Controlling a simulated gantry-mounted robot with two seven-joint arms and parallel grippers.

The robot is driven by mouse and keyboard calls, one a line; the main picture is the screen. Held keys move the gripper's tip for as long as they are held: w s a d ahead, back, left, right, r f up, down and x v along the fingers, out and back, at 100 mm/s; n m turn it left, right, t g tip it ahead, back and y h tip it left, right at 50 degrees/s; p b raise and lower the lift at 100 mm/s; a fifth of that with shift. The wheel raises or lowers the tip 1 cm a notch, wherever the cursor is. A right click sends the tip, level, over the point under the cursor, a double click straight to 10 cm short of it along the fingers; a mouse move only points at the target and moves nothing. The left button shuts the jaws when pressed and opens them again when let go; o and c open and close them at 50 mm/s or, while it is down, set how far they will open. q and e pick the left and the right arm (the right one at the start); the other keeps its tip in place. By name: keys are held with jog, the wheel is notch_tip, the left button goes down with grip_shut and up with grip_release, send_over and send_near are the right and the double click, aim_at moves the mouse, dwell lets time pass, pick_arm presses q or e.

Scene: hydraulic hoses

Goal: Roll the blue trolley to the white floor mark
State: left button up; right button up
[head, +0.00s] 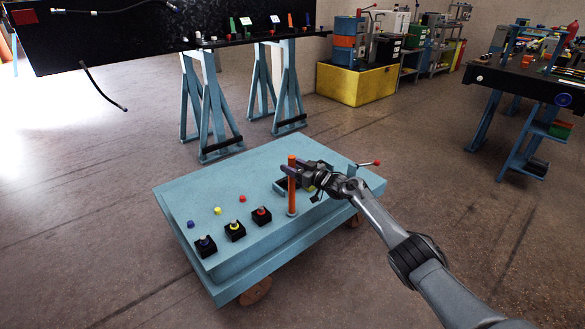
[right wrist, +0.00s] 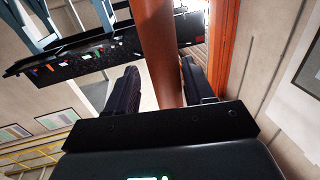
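My right gripper (head: 295,170) is at the upper part of this post. In the right wrist view the post (right wrist: 157,40) passes between the two fingers, with a gap visible at the left finger, so the gripper looks open around it. My left gripper is out of view. I cannot make out the white floor mark in the head view.
Small black blocks (head: 235,231) and coloured caps (head: 218,210) sit on the trolley top. A black table on blue trestles (head: 205,105) stands behind, a yellow box (head: 355,82) at the back, another bench (head: 530,85) at right. The floor left of the trolley is clear.

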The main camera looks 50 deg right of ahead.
jog(key=shift+d, duration=0.15)
jog(key=shift+s+f, duration=0.15)
dwell(0.5)
jog(key=s+p, duration=0.7)
jog(key=s, duration=0.3)
jog(key=shift+s, duration=0.4)
jog(key=shift+p, duration=0.35)
